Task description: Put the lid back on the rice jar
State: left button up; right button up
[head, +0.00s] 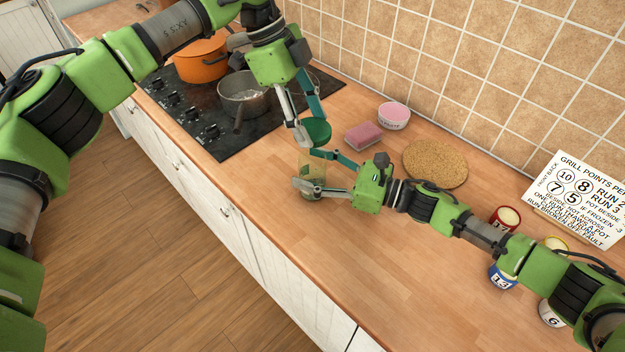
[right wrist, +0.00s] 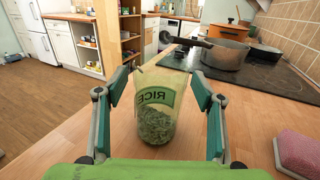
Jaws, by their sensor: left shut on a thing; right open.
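The rice jar (head: 311,172) is clear with a "RICE" label and stands upright on the worktop near its front edge. It also shows in the right wrist view (right wrist: 157,122), with greenish contents low inside and its top at the level of the fingers. My right gripper (head: 309,170) is open, with a finger on each side of the jar and gaps between. My left gripper (head: 311,127) is shut on the green lid (head: 319,131) and holds it above and slightly behind the jar. The jar's rim is partly hidden by the right gripper's finger in the head view.
A black hob (head: 190,95) with a grey saucepan (head: 241,97) and orange pot (head: 202,62) lies left. A pink sponge (head: 364,135), pink-topped tub (head: 394,116) and cork mat (head: 435,163) lie behind. Several tins and a sign (head: 578,198) stand right. The front worktop is clear.

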jog(key=c, duration=1.7)
pick_arm(q)
send_over(310, 150)
jog(key=s, duration=0.3)
jog(key=shift+w+f, duration=0.2)
jog(key=shift+f, duration=2.25)
jog(key=shift+f, duration=0.9)
jog(key=shift+f, duration=0.55)
pick_arm(e)
grip_shut()
